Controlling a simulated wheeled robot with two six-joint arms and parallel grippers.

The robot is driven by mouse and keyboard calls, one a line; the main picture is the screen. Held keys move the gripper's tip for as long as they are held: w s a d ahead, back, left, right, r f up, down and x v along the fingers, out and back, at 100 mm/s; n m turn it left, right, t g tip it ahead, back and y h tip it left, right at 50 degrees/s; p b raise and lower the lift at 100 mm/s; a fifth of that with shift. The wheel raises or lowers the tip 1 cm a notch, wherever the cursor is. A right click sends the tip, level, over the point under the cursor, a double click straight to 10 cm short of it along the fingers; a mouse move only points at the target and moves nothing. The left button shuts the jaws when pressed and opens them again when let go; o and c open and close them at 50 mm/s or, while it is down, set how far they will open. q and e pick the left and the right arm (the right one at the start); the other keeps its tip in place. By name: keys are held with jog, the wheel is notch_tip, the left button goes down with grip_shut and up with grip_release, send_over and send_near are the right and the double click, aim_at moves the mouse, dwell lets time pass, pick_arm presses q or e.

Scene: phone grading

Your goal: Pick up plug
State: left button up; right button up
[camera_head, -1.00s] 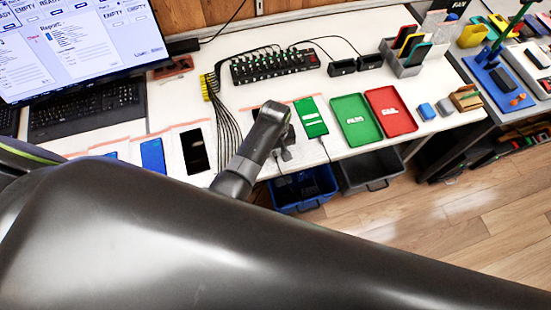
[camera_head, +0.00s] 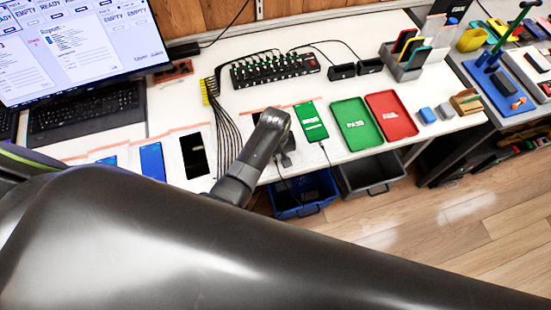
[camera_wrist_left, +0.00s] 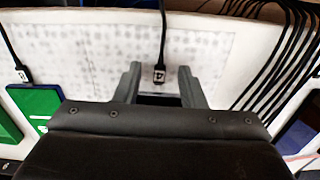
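In the left wrist view a black plug (camera_wrist_left: 159,75) with a white label hangs on a black cable, between the two fingers of my left gripper (camera_wrist_left: 159,80). Gaps show on both sides of the plug, so the fingers look apart from it. The dark edge of something, perhaps a phone, shows between the fingers below the plug. In the head view my left gripper (camera_head: 287,157) is low over the front of the white table, partly hidden by my arm; the plug cannot be made out there. My right gripper is not in view.
A second labelled plug (camera_wrist_left: 22,75) sits by a green-screen phone (camera_wrist_left: 38,104). Black cables (camera_head: 228,125) run to a charging hub (camera_head: 275,68). Green (camera_head: 355,125) and red (camera_head: 391,116) trays lie to the right. Blue (camera_head: 300,197) and dark (camera_head: 370,178) bins stand below the table edge.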

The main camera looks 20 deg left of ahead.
pick_arm(q)
jog(key=shift+c, duration=0.4)
grip_shut()
